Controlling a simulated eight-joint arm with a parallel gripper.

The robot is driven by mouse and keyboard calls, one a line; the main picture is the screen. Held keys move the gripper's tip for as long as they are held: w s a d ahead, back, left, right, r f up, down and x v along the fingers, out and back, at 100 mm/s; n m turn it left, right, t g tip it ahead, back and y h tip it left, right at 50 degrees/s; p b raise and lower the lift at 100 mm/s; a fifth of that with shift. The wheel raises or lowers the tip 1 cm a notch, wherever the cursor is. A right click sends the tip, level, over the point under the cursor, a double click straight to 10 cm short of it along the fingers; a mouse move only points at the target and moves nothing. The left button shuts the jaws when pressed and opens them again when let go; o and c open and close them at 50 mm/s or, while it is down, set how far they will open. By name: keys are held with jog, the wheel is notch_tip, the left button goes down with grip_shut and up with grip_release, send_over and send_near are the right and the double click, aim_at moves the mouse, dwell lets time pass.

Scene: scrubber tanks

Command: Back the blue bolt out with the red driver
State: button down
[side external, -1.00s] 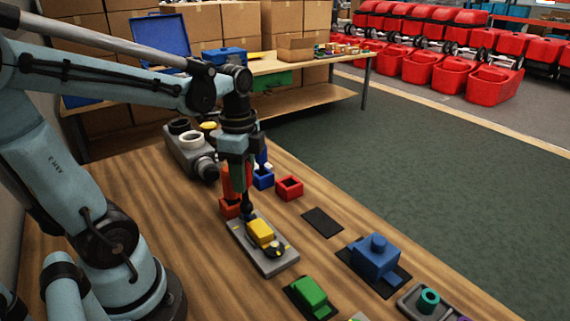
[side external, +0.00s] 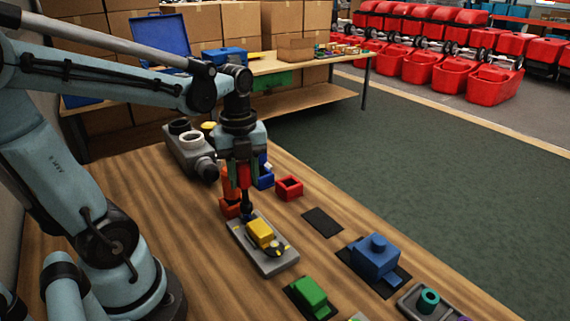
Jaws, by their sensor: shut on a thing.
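My gripper (side external: 242,182) points down over the table and is shut on the red driver. The driver's handle is mostly hidden between the jaws; its dark lower shaft (side external: 247,202) shows below them, upright. The shaft's tip is at the far end of a grey plate (side external: 281,265). A small bit of the blue bolt (side external: 247,217) shows right under the tip; I cannot tell how deep it sits. A yellow block (side external: 261,232) and a dark round part are on the same plate.
A grey machine part (side external: 190,150) is behind. A blue block (side external: 375,260) and green block (side external: 309,292) are to the front right. A dark pad (side external: 322,222) is bare.

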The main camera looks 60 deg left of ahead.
jog(key=m, duration=0.3)
jog(key=shift+m, duration=0.4)
jog(key=m, duration=0.3)
jog(key=shift+m, duration=0.4)
jog(key=shift+f, duration=0.95)
dwell(0.5)
jog(key=n, duration=0.6)
jog(key=shift+n, duration=0.4)
jog(key=n, duration=0.3)
jog(key=shift+r+n, duration=0.1)
jog(key=shift+n, duration=0.2)
